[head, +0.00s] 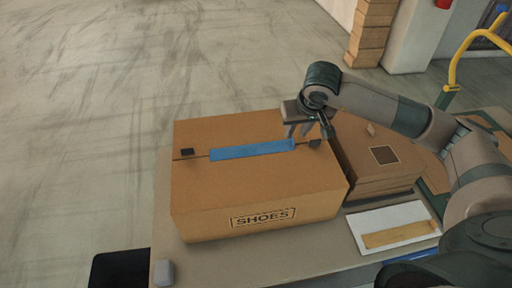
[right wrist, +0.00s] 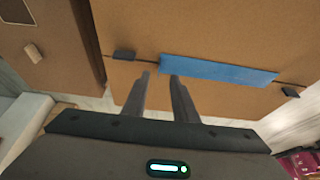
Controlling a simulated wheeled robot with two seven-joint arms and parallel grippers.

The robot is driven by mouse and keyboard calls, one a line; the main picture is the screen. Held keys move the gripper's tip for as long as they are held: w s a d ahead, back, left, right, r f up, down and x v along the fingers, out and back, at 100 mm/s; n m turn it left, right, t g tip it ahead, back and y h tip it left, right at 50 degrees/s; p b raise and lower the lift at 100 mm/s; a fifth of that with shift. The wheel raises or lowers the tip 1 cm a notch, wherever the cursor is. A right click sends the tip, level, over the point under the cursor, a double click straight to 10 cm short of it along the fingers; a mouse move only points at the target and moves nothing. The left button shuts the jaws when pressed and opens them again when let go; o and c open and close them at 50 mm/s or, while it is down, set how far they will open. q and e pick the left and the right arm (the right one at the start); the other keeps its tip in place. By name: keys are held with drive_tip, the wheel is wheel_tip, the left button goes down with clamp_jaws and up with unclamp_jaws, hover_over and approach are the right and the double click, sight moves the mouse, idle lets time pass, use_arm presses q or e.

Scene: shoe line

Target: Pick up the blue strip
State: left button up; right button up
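The blue strip (head: 253,149) lies flat along the lid seam on top of the closed brown box marked SHOES (head: 262,199). In the right wrist view the strip (right wrist: 220,70) shows almost whole, with one end close to my fingertips. My right gripper (head: 297,130) is at the strip's right end in the head view. Its two fingers stand apart with nothing visible between them (right wrist: 160,75); I cannot tell whether they touch the box or strip. My left gripper is not in view.
Small black tabs (head: 187,152) (head: 315,143) sit beyond both ends of the strip. Another brown box (head: 385,155) stands close on the right. A white tray (head: 372,221) with a tan piece lies in front of it. Open floor lies to the left.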

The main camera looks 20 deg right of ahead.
sight(294, 141)
drive_tip(key=p+x, duration=0.2)
drive_tip(key=x, duration=0.1)
drive_tip(key=shift+w+d+f, duration=0.1)
drive_tip(key=shift+f, duration=0.15)
drive_tip(key=shift+w+f, duration=0.15)
drive_tip(key=shift+f, duration=0.25)
clamp_jaws()
